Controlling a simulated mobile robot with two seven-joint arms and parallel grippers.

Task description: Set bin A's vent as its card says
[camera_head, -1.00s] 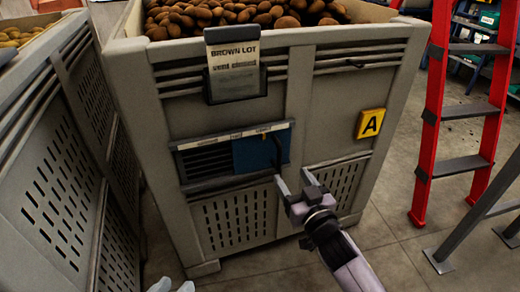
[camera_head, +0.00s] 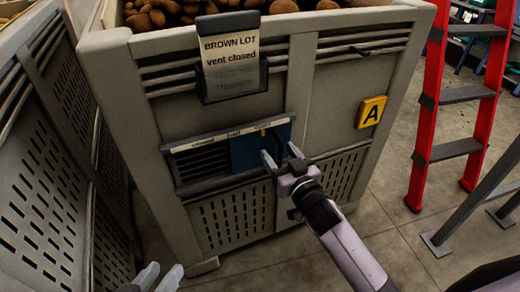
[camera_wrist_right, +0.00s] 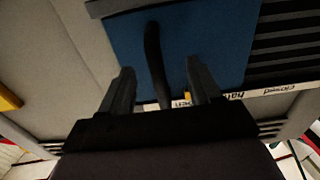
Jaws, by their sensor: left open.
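Bin A (camera_head: 302,80) is a grey bin with a yellow A tag (camera_head: 371,111). Its card (camera_head: 229,62) reads "BROWN LOT" and "vent closed". The vent (camera_head: 203,164) has dark slats and a blue slide panel (camera_head: 243,150) at its right end. In the right wrist view, seen upside down, its label strip (camera_wrist_right: 243,97) reads "closed", "half" and "open"; the yellow mark (camera_wrist_right: 187,97) is by "open". My right gripper (camera_head: 279,152) is open, its fingers on either side of the panel's dark handle (camera_wrist_right: 154,55), with gaps. My left gripper (camera_head: 160,277) is open and empty at bottom left.
Brown potatoes (camera_head: 180,10) fill the bin's top. Another slatted grey bin (camera_head: 50,160) stands close on the left. A red ladder (camera_head: 430,120) and a grey metal stand (camera_head: 470,215) are on the right. The floor in front is partly clear.

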